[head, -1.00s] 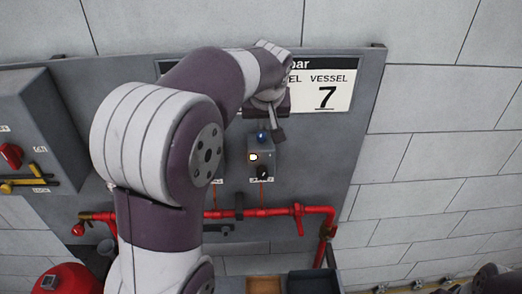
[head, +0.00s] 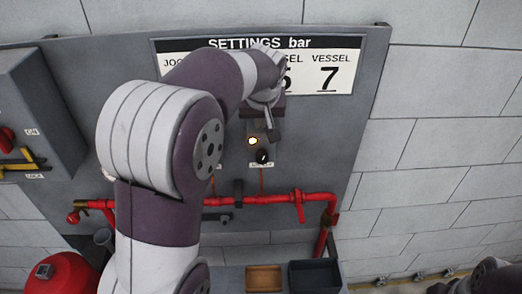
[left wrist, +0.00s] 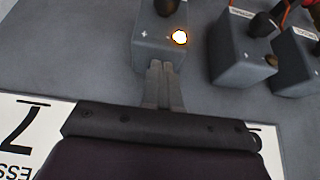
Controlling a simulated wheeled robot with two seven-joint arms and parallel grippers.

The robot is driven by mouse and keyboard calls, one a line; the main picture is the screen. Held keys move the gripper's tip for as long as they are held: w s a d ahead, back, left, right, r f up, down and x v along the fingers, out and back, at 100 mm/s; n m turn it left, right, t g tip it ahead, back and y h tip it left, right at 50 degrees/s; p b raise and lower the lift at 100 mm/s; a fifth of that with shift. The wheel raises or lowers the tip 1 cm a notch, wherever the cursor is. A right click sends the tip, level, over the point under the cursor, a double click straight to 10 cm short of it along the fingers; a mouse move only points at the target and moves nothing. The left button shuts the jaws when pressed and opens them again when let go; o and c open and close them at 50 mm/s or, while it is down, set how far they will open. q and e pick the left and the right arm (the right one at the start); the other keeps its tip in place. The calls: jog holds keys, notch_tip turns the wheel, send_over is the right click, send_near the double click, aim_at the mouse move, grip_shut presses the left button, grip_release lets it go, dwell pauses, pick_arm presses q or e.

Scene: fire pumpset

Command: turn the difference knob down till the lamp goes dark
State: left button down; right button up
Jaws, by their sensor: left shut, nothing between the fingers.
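A small grey box on the wall panel carries a glowing lamp (head: 252,141) and a black knob (head: 262,157). In the left wrist view, the lit lamp (left wrist: 180,37) is on the right of the box (left wrist: 153,45), and the dark knob (left wrist: 166,6) is at the top edge, partly cut off. I cannot read the knob's label. My left gripper (head: 271,138) is shut and empty, just above the knob and in front of the box's upper part. Its fingertips (left wrist: 161,66) overlap the box's near edge in the wrist view; I cannot tell if they touch. My right gripper is not in view.
A settings sign (head: 338,73) above shows 7 for one vessel; my left arm hides part of it. Two similar boxes (left wrist: 240,55) (left wrist: 297,65) show beside this one in the wrist view. A red pipe (head: 275,198) runs below. Open trays (head: 315,264) are at the bottom.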

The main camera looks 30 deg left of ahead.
pick_arm(q)
jog(key=shift+f, duration=0.4)
jog(key=shift+s+r, duration=0.1)
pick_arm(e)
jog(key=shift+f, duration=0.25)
pick_arm(q)
jog(key=shift+w+r, duration=0.15)
jog(key=shift+w, duration=0.05)
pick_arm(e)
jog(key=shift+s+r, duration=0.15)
pick_arm(q)
jog(key=shift+w+d+b, duration=0.1)
jog(key=shift+b, duration=0.3)
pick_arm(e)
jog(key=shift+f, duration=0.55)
pick_arm(q)
jog(key=shift+w+d, duration=0.1)
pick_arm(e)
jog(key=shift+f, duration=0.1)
